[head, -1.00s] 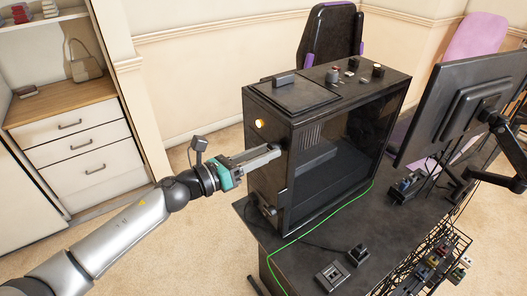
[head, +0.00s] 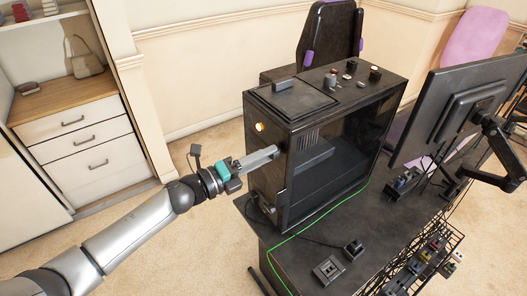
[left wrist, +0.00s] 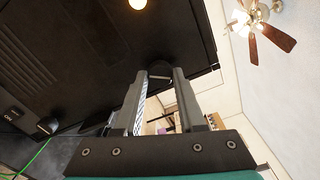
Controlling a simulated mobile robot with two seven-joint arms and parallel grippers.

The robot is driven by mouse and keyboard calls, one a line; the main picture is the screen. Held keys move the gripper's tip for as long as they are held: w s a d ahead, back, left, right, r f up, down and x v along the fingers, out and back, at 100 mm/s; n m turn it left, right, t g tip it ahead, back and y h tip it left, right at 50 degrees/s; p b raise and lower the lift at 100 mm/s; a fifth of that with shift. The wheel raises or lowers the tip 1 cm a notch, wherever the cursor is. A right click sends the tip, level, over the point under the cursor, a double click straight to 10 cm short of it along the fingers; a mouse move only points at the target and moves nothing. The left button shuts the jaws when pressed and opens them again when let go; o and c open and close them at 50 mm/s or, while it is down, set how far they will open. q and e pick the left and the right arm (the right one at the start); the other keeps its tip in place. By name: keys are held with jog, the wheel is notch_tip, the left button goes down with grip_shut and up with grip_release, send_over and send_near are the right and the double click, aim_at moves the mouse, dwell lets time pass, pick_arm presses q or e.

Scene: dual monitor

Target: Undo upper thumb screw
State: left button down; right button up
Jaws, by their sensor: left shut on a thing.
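A black computer case (head: 262,185) stands upright on the dark desk, its glass side facing right. My left gripper (head: 276,151) reaches in from the left to the case's upper rear edge. Its fingers are shut on the upper thumb screw, a small dark round knob that shows between the fingertips in the left wrist view (left wrist: 161,70). In the head view the fingertips mostly hide it. I cannot tell how far it sits from the case. A lower dark knob (head: 268,208) shows lower on the same edge. My right gripper is not in view.
A glowing yellow round spot (head: 260,127) is on the case above the gripper. Small items stand on the case top. A monitor (head: 465,105) on an arm is at the right. A green cable (head: 318,223) runs along the desk. Left of the case is open floor.

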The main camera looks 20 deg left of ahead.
pick_arm(q)
jog(key=shift+n+p, duration=2.5)
jog(key=shift+n, duration=3.7)
jog(key=c, duration=0.5)
grip_release()
jog(key=b+v, duration=0.1)
jog(key=v, duration=1.4)
